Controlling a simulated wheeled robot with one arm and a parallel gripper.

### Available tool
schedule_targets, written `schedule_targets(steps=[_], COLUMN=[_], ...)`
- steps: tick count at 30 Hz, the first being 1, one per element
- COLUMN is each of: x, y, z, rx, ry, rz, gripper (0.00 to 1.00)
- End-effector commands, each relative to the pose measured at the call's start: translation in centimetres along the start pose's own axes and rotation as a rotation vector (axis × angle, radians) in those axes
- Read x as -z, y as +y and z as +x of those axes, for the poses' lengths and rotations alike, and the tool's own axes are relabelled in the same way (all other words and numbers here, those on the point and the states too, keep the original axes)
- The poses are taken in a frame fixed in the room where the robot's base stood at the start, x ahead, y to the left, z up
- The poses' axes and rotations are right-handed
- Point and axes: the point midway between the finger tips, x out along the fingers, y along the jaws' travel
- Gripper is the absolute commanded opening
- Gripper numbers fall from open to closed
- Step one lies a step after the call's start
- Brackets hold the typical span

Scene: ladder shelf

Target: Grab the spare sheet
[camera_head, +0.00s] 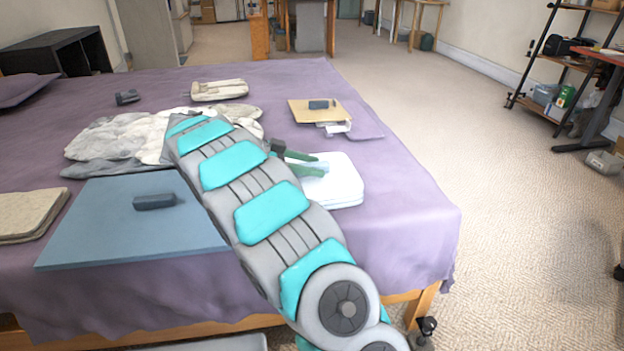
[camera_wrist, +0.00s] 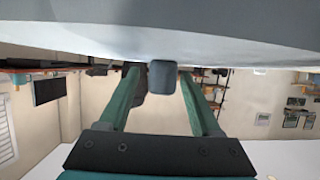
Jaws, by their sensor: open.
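A white folded cloth with rounded corners (camera_head: 345,186), which looks like a sheet, lies near the bed's right edge. I cannot tell for certain that it is the spare sheet. My gripper (camera_head: 322,163) has its green fingers apart, over or against the far left part of this cloth; contact is unclear. In the wrist view my gripper (camera_wrist: 160,76) is open, with a dark grey block (camera_wrist: 162,77) in line with the gap between its fingers. A pale surface (camera_wrist: 160,28) fills the top there. My arm hides part of the bed's middle.
The bed has a purple cover (camera_head: 415,215). On it are a blue flat sheet (camera_head: 90,225) with a dark block (camera_head: 155,201), crumpled pale cloth (camera_head: 115,135), a beige folded cloth (camera_head: 25,215) and a tan board (camera_head: 305,113). Carpet to the right is open.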

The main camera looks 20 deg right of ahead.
Motion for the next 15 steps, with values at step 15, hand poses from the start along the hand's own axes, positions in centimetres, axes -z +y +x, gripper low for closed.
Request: schedule_targets(steps=[15], x=[-0.03], y=[-0.04], z=[0.44], rx=[0.003], ry=[0.0], rz=[0.0], gripper=[0.38])
